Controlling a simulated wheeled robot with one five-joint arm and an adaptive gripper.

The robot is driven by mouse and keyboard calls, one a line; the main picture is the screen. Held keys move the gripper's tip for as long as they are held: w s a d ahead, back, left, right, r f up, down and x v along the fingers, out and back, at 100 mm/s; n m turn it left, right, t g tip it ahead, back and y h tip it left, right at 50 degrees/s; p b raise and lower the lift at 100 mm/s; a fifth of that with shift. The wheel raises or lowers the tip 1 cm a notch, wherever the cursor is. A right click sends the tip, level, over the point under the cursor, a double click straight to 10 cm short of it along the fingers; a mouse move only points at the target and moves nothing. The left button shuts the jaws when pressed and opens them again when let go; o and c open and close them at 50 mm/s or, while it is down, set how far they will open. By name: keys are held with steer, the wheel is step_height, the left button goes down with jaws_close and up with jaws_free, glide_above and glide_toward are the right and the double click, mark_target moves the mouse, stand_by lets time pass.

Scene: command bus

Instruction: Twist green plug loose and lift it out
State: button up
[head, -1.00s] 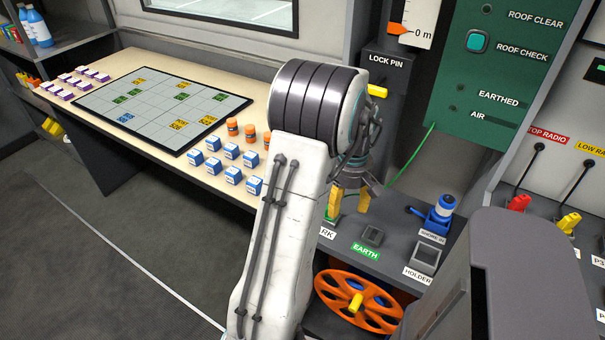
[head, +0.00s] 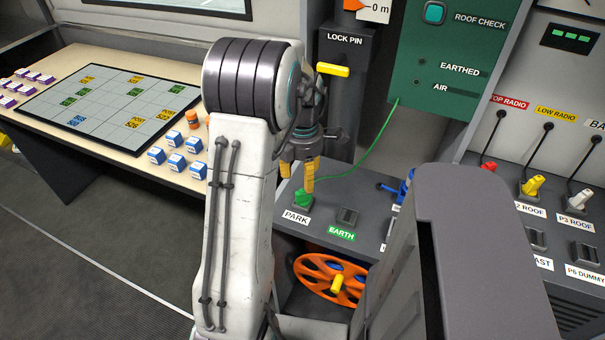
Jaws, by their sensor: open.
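The green plug (head: 302,198) sits in the socket above the PARK label (head: 296,217) on the grey bench. A thin green cable (head: 372,150) runs from near it up to the green panel. My gripper (head: 297,184) points down just above the plug, with its yellow fingers open. The fingertips are close to the plug's top; I cannot tell if they touch it. My arm hides part of the bench to the left.
An empty EARTH socket (head: 347,217) lies to the right of the plug. A blue device (head: 405,188) stands further right, partly hidden. An orange reel (head: 330,280) is below the bench. The yellow-handled LOCK PIN (head: 333,70) is behind my arm.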

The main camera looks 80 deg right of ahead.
mark_target(303, 189)
steer(key=shift+f, duration=3.7)
steer(key=shift+c, duration=0.5)
steer(key=shift+b, duration=0.3)
jaws_close()
